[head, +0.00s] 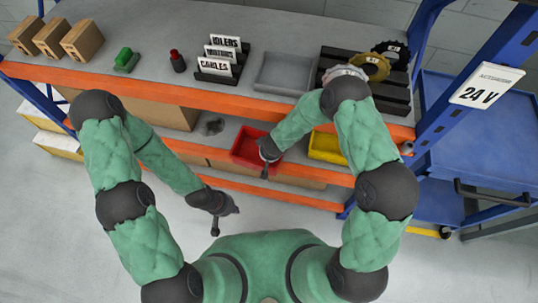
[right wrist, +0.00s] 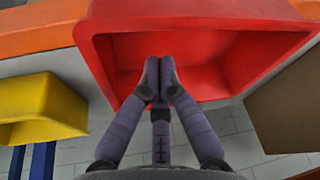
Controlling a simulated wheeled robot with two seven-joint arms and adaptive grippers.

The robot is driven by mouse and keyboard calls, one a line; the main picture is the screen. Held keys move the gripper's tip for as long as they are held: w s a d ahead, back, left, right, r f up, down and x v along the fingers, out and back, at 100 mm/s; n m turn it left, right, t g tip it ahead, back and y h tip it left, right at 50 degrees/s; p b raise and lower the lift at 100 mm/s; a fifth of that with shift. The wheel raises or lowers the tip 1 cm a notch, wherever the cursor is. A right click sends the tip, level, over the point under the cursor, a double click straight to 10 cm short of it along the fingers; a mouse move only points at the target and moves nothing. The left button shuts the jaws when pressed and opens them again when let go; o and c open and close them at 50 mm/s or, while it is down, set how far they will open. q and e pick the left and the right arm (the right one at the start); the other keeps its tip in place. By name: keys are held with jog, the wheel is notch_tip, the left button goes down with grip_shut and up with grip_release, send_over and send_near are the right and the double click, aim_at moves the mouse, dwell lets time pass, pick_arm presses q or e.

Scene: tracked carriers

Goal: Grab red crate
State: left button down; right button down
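The red crate (head: 246,139) is on the lower shelf of the rack, left of a yellow crate. In the right wrist view the red crate (right wrist: 205,20) fills the top, with its open inside facing me. My right gripper (head: 267,163) is at the crate's front right side. In the right wrist view two fingers of my right gripper (right wrist: 160,85) lie side by side over the crate's rim, with the third finger below. They look closed on the rim, though the contact is partly hidden. My left gripper (head: 228,222) is empty in front of the shelf, fingers apart.
The yellow crate (head: 327,147) stands close on the right and also shows in the right wrist view (right wrist: 40,108). The orange shelf edge (head: 230,183) runs below. The upper shelf (head: 150,25) carries boxes, signs and a grey tray (head: 285,72). A blue cart (head: 475,140) stands at right.

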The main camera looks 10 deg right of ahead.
jog(key=shift+s+d+r+b, duration=0.1)
jog(key=shift+s+d+b, duration=0.3)
jog(key=shift+s, duration=0.6)
jog(key=shift+s+d+b, duration=0.1)
jog(key=shift+s+b, duration=0.45)
jog(key=shift+s, duration=0.4)
jog(key=shift+s+d+p, duration=0.15)
jog(key=shift+s+p, duration=0.25)
jog(key=shift+s, duration=0.45)
